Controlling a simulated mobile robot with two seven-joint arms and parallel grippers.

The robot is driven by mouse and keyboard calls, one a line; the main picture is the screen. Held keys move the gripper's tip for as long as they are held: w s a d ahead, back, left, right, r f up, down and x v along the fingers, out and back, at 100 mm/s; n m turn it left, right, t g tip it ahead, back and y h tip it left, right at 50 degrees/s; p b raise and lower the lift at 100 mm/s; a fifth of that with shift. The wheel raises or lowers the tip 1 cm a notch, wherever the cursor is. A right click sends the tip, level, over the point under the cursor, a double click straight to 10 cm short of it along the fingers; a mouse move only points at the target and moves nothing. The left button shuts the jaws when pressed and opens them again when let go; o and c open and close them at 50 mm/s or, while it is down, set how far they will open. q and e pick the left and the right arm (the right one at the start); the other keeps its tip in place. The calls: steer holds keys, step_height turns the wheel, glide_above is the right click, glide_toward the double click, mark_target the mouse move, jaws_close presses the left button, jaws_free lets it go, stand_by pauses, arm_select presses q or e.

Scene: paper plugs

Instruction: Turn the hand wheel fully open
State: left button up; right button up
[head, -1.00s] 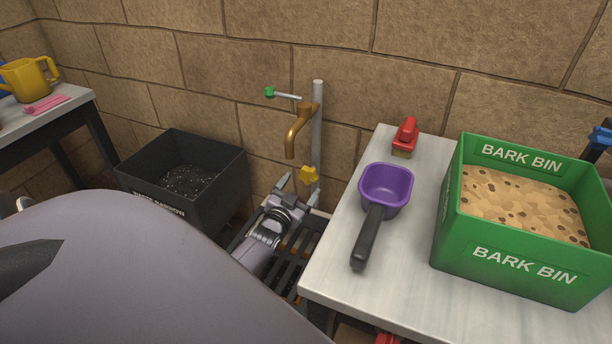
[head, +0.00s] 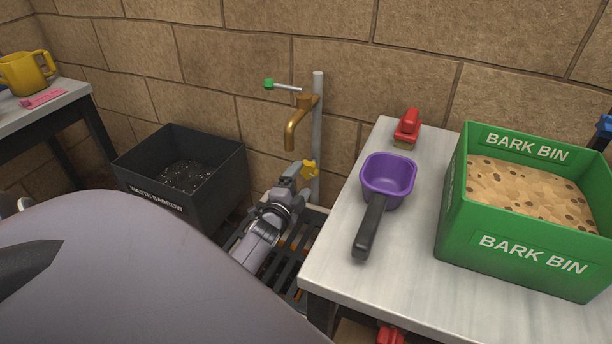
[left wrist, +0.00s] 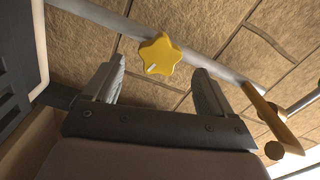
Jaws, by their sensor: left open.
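The hand wheel (head: 309,170) is a small yellow star-shaped knob low on the grey upright pipe (head: 317,130). In the left wrist view the wheel (left wrist: 160,54) shows with a short white mark on its face. My left gripper (head: 298,178) is just left of and below the wheel in the head view, and hides part of it. In the left wrist view its two open fingers (left wrist: 160,78) stand left and right of the wheel, with nothing held. I cannot tell whether the fingertips reach around it. My right gripper is not in view.
A brass spout (head: 292,130) and a green-tipped lever (head: 268,84) stick out from the pipe above. A black waste barrow (head: 190,195) stands left. A pale table (head: 400,270) at right holds a purple scoop (head: 388,176), a red-handled brush (head: 408,126) and a green bark bin (head: 515,260).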

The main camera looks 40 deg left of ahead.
mark_target(307, 172)
arm_select(q)
steer(key=shift+m, duration=0.3)
steer(key=shift+f, duration=0.1)
steer(key=shift+b+x, duration=1.15)
steer(key=shift+x, duration=0.2)
steer(key=shift+w+a+b, duration=0.25)
steer(key=shift+w+b, duration=0.15)
steer(key=shift+w, duration=0.2)
steer(key=c, duration=1)
steer(key=shift+c, duration=0.2)
